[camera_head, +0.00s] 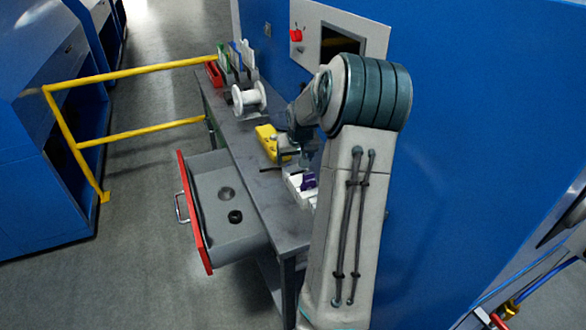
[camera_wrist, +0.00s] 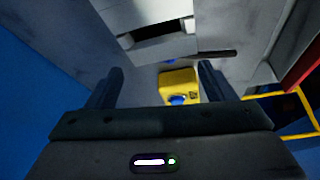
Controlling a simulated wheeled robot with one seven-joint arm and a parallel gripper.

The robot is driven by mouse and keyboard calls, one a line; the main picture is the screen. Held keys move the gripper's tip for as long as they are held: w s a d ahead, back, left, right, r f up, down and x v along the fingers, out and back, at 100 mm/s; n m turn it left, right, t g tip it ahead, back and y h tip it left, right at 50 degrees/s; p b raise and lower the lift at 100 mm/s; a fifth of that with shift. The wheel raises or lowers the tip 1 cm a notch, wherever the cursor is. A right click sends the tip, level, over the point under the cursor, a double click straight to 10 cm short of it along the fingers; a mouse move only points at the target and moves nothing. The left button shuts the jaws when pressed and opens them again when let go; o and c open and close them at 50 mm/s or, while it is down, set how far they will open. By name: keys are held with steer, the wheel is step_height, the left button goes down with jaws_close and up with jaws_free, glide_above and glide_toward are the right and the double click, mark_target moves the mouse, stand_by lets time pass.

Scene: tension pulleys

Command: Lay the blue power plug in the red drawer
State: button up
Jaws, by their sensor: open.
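The red drawer (camera_head: 193,215) is pulled out from the grey workbench in the head view; its grey inside holds a small black round piece (camera_head: 235,216) and a dark round spot. My gripper (camera_head: 294,158) is above the bench beside a yellow object (camera_head: 267,141). In the wrist view my gripper (camera_wrist: 160,78) is open, with the yellow object (camera_wrist: 179,82) beyond and between its fingers. A small blue piece (camera_wrist: 178,99) shows at the yellow object's near edge; I cannot tell whether it is the blue power plug. I cannot make out the plug in the head view.
A white spool (camera_head: 249,101), a red bin (camera_head: 214,73) and upright cards stand at the bench's far end. White bins with a purple item (camera_head: 308,182) are close to my arm. A yellow railing (camera_head: 130,73) stands left, and a blue wall is right.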

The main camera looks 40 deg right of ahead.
steer(key=shift+d+p+x, duration=0.15)
steer(key=shift+x, duration=1)
steer(key=shift+d+p+x, duration=0.1)
steer(key=shift+p+x, duration=0.05)
steer(key=shift+x, duration=1)
steer(key=shift+r, duration=0.1)
steer(key=c, duration=1.2)
steer(key=shift+o, duration=0.2)
